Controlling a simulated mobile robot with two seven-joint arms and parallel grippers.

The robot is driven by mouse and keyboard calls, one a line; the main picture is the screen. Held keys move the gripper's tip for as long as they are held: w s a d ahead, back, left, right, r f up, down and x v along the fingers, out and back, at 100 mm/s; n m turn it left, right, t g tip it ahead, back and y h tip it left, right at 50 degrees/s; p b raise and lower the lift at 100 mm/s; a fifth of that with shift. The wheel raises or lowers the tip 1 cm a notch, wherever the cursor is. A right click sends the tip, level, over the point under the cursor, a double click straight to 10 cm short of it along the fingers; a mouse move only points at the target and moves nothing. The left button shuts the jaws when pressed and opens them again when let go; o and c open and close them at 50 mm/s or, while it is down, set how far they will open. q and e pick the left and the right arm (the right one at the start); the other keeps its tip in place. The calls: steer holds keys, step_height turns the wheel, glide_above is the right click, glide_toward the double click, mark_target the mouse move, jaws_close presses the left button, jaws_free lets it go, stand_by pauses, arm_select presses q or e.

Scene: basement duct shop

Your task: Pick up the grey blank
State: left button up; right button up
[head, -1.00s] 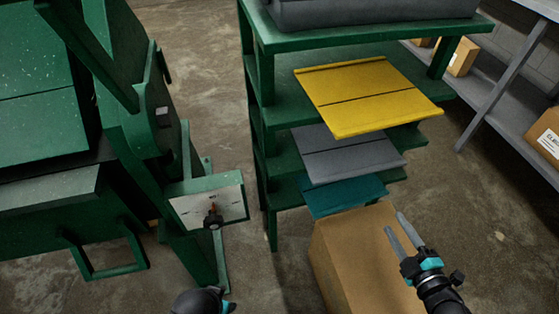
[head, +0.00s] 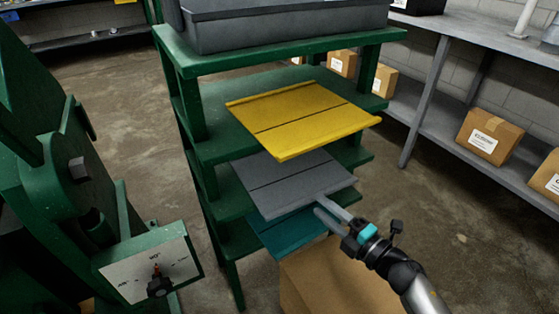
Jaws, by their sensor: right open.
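The grey blank (head: 285,180) is a flat sheet with a dark line across it. It lies on a middle shelf of the green rack (head: 215,130) and sticks out over the front, below a yellow blank (head: 300,118) and above a teal blank (head: 290,235). My right gripper (head: 322,205) is open at the grey blank's front right corner. One finger appears over or beside the edge and the other lower; I cannot tell whether they touch it. My left gripper is not in view.
A cardboard box (head: 330,280) stands below my right gripper, in front of the rack. A green machine with a dial plate (head: 150,268) is at left. A grey bin (head: 280,25) sits on the rack's top. Grey shelving with cartons (head: 487,137) runs along the right wall.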

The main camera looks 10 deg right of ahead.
mark_target(306, 195)
steer(key=shift+b+x, duration=0.85)
steer(key=shift+x, duration=2.2)
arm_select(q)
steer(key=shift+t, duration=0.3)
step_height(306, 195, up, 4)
arm_select(e)
steer(key=shift+r, duration=0.1)
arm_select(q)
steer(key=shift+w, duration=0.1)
arm_select(e)
jaws_close()
